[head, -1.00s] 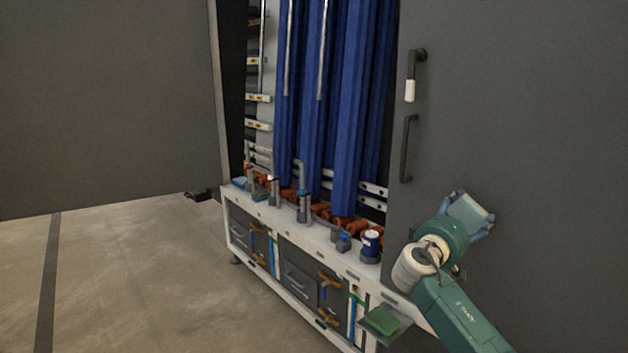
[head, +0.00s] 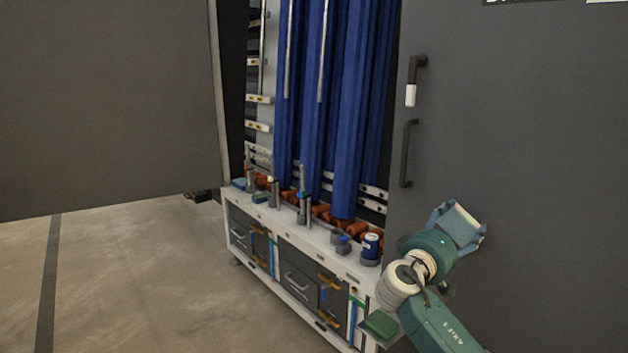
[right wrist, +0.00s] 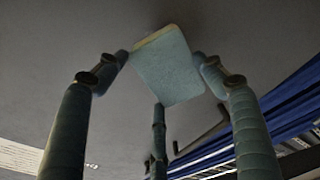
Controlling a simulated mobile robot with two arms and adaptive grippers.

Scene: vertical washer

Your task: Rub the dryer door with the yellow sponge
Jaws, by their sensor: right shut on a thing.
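The dryer door is the large dark grey panel (head: 540,150) with two handles at the right of the head view; it also fills the upper background of the right wrist view (right wrist: 60,40). My right gripper (head: 458,224) is shut on the sponge (head: 465,222), in front of the door's lower part. In the right wrist view the sponge (right wrist: 170,68) shows a pale bluish face and a thin yellowish edge between the fingers. Its far side is hidden, and I cannot tell whether it touches the door. My left gripper is not in view.
Left of the door is an open cabinet with blue hanging strips (head: 345,110). A white-framed bench (head: 290,225) with bottles, red parts and drawers stands below. A green block (head: 382,323) lies on a small shelf near my right arm.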

